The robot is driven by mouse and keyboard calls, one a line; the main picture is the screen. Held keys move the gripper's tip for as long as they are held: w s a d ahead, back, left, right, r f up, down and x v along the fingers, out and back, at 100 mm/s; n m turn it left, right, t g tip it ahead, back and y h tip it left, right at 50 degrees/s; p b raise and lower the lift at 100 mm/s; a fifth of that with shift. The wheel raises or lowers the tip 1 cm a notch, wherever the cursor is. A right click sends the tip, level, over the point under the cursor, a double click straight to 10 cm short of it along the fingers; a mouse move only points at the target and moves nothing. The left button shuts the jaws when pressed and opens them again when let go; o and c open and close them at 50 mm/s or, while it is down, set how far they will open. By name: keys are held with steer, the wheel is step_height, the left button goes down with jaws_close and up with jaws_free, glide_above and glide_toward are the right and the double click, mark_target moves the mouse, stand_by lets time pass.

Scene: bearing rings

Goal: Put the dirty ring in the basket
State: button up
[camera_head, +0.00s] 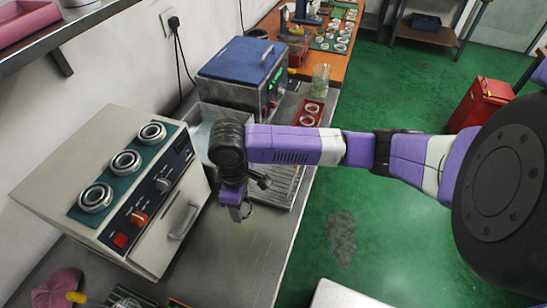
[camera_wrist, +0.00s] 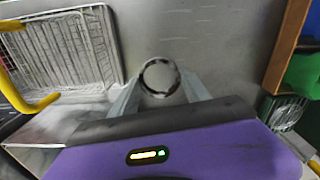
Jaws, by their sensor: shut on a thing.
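My gripper (camera_wrist: 160,88) is shut on a ring in the wrist view. The ring (camera_wrist: 144,76) is pale metal with dark blotches around its rim, so it looks dirty. It is held between the two fingertips over the grey steel bench. In the head view my gripper (camera_head: 238,208) hangs above the bench, and only a small part of the ring shows beside it. A wire basket (camera_wrist: 68,48) with a yellow handle (camera_wrist: 42,104) is to the left of the gripper in the wrist view. In the head view the wire basket (camera_head: 287,190) is partly hidden behind my arm.
A beige machine (camera_head: 172,215) with three rings on its green top stands at left. A blue-lidded machine (camera_head: 240,65) stands behind my arm. A red tray (camera_head: 309,113) with rings lies near it. Bare steel bench (camera_head: 240,260) is clear below my gripper.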

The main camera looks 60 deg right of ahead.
steer(key=w+a+f+m, duration=0.1)
steer(key=w+a, duration=0.1)
steer(key=a, duration=0.2)
steer(key=w+a+f+m, duration=0.1)
steer(key=w+a+f, duration=0.1)
steer(key=a, duration=0.3)
steer(key=w+a+f, duration=0.1)
steer(key=w+a, duration=0.1)
steer(key=a, duration=0.2)
steer(key=shift+a+f+m, duration=0.25)
steer(key=shift+f+m, duration=0.1)
steer(key=shift+m, duration=0.05)
steer(key=shift+w+d+r, duration=0.1)
steer(key=shift+w, duration=0.05)
